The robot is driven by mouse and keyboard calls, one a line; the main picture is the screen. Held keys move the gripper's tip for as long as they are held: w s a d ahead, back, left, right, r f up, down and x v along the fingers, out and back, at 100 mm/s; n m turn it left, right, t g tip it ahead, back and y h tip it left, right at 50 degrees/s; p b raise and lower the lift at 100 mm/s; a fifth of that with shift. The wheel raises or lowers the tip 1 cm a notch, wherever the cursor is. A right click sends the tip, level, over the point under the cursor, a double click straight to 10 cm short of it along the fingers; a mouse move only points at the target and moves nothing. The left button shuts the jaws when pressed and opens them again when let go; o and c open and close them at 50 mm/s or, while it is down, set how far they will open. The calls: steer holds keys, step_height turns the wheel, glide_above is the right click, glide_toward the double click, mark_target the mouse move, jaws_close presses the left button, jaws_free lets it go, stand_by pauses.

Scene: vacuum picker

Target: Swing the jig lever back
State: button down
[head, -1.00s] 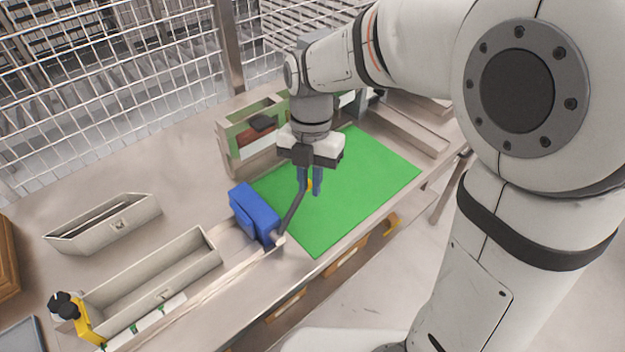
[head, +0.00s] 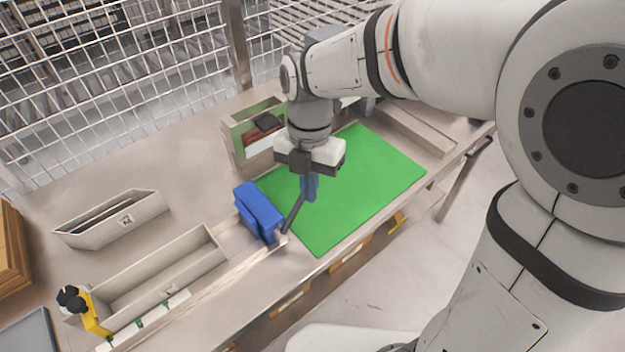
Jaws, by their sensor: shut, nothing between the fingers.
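The jig is a blue block (head: 260,212) on the bench at the left edge of the green mat (head: 335,215). Its lever, a thin dark rod (head: 293,214), rises from the block's front right foot and leans right over the mat. My gripper (head: 309,196) points down above the mat, with its blue fingers together and nothing between them. The fingers are at the lever's upper end and hide its tip. I cannot tell whether they touch it.
A long open tray (head: 150,278) and a smaller bin (head: 112,218) are to the left, with a yellow clamp (head: 92,315) at the tray's end. Wire mesh fencing (head: 110,90) stands behind the bench. The mat's right side is clear.

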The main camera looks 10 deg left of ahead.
steer(key=w+d+r+b, duration=0.1)
steer(key=w+d+r, duration=0.3)
steer(key=w+r, duration=0.2)
steer(key=shift+w+d+b, duration=0.15)
steer(key=shift+w+b, duration=0.05)
steer(key=shift+b, duration=0.1)
